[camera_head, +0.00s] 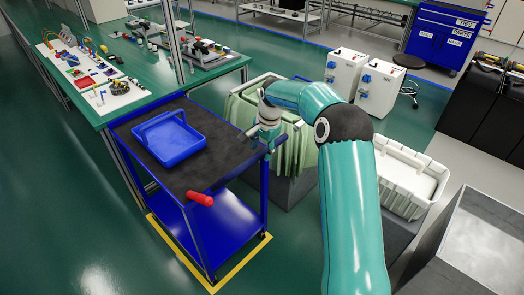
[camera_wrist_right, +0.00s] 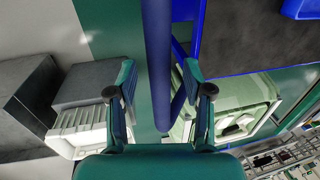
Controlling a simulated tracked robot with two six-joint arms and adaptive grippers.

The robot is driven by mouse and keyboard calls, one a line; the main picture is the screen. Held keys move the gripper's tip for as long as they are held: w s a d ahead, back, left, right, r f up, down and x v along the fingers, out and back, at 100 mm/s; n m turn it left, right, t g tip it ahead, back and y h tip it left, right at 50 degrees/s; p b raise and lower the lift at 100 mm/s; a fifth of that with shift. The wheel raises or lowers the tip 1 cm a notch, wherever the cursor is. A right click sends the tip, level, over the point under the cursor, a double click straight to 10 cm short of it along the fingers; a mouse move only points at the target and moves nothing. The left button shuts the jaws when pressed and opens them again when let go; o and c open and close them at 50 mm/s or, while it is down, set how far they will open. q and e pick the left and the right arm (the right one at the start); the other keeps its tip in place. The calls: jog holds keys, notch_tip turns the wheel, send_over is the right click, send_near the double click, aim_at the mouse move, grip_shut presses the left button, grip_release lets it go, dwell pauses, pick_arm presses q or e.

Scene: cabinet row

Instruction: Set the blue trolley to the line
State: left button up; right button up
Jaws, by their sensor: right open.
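The blue trolley (camera_head: 222,222) stands beside the green workbench, with a dark top and a blue lower shelf. A yellow line (camera_head: 242,262) on the floor runs close around its near corner and wheels. My right gripper (camera_head: 266,140) is at the trolley's far right edge. In the right wrist view, my right gripper (camera_wrist_right: 158,72) is open, with a blue bar (camera_wrist_right: 157,45) of the trolley running between its fingers. I cannot tell whether the fingers touch it. My left gripper is not in view.
The green workbench (camera_head: 115,70) is at left. A grey bin with pale green lining (camera_head: 300,150) and a white crate (camera_head: 408,178) stand at right. Green floor in front is clear.

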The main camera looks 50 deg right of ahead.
notch_tip(320, 180, up, 10)
jog(key=s, duration=0.2)
jog(key=shift+r, duration=0.25)
dwell(0.3)
